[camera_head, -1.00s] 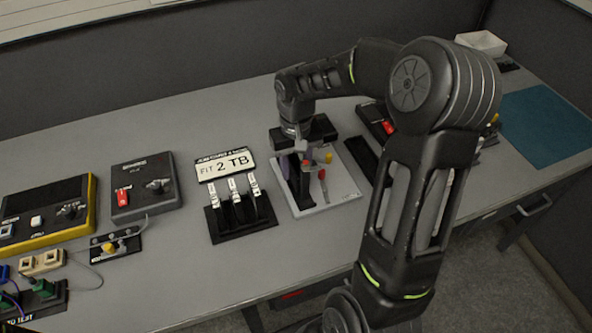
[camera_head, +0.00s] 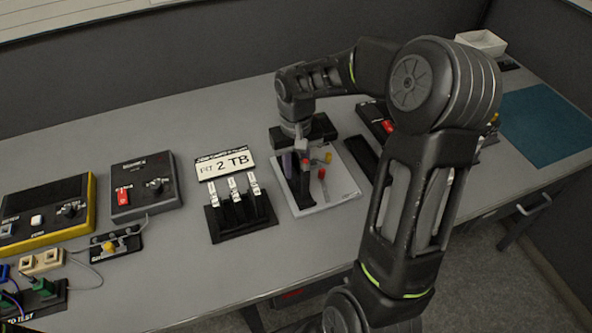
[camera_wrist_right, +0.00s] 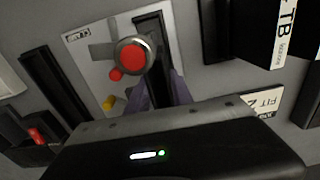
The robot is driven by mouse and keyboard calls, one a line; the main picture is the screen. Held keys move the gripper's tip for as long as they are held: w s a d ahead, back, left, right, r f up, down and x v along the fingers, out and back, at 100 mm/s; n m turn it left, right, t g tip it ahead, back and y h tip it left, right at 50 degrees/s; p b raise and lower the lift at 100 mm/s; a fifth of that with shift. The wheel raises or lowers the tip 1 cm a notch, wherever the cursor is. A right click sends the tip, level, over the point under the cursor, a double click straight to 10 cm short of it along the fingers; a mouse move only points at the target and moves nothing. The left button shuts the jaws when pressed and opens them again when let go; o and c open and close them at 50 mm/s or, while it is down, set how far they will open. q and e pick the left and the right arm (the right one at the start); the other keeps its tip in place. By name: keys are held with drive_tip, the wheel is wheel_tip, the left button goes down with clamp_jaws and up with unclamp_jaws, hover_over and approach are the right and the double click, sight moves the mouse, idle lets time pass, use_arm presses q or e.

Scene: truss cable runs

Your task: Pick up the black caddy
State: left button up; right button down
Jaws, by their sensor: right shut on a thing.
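My right gripper (camera_head: 298,158) reaches down over a pale plate that carries a clamp with red and yellow parts. In the right wrist view its two purplish fingers (camera_wrist_right: 160,92) are shut on the black caddy (camera_wrist_right: 154,40), a long narrow black piece between them. The caddy is on or just above the plate; I cannot tell whether it touches. My left gripper is out of view.
A round red clamp knob (camera_wrist_right: 132,55) is close to the fingers. A black rack (camera_head: 240,218) with several white-labelled caddies stands left, before a "FIT 2 TB" sign (camera_head: 225,164). Grey and yellow boxes are farther left. The table front is clear.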

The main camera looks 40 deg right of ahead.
drive_tip(key=shift+r, duration=0.1)
idle(0.3)
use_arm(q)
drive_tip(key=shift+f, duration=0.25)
use_arm(e)
wheel_tip(320, 180, up, 10)
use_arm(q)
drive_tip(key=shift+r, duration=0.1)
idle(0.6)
